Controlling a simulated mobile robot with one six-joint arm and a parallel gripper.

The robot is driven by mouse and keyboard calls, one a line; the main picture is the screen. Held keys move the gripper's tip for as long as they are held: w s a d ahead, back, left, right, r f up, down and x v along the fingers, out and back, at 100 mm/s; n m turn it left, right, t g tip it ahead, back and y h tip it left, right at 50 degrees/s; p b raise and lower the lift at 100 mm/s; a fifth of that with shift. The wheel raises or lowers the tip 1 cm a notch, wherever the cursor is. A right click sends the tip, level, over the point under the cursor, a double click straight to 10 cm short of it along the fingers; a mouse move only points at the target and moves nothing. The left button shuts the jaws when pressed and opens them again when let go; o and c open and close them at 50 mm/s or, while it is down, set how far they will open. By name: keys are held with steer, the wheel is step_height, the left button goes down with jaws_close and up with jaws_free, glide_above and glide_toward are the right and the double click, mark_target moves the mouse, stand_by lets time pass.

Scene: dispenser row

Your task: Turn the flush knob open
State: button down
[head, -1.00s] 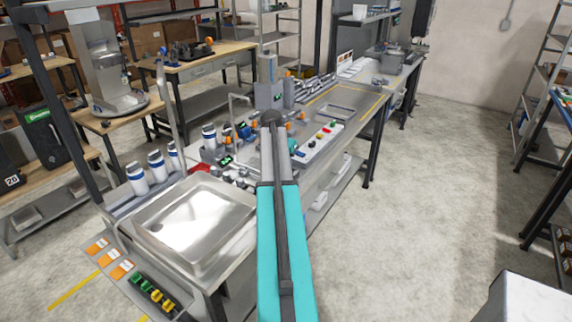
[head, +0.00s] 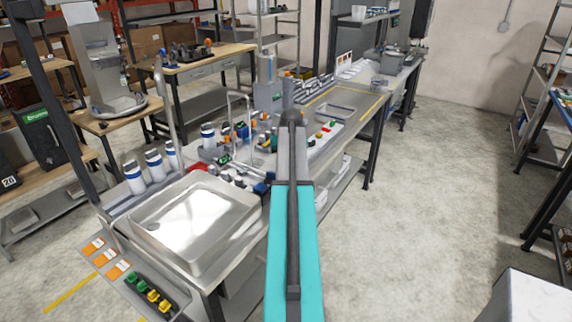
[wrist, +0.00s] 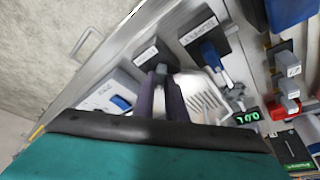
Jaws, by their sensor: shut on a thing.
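In the wrist view my gripper (wrist: 160,92) has its two dark fingers closed on either side of a small grey knob (wrist: 160,69), which I take for the flush knob. A dark label plate (wrist: 147,54) lies just behind it; I cannot read its wording. The fingers hide most of the knob, so I cannot tell how far it is turned. In the head view my teal arm reaches over the bench and hides the gripper and the knob.
A blue-handled knob (wrist: 211,53) on its own dark label plate sits close right of my fingers. A white box with a blue button (wrist: 121,102) is at left. The green display (wrist: 247,117) and red-capped parts (wrist: 287,108) stand further right. The sink (head: 190,220) is at the bench's near end.

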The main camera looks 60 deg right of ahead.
steer(key=n, duration=0.1)
steer(key=n+y+b, duration=0.1)
steer(key=n, duration=0.1)
steer(key=n+t, duration=0.1)
steer(key=n, duration=0.1)
steer(key=shift+s+d+y+b, duration=0.1)
steer(key=shift+d+y+b, duration=0.2)
steer(key=shift+y, duration=0.1)
steer(key=shift+n+y+b, duration=0.6)
steer(key=shift+n+y, duration=0.2)
steer(key=shift+n, duration=1.4)
steer(key=c, duration=1.8)
jaws_free()
steer(key=shift+s+r+t, duration=0.1)
steer(key=shift+r+t, duration=0.05)
steer(key=shift+t, duration=0.15)
steer(key=b+v, duration=0.3)
steer(key=v, duration=1)
steer(key=shift+r, duration=0.25)
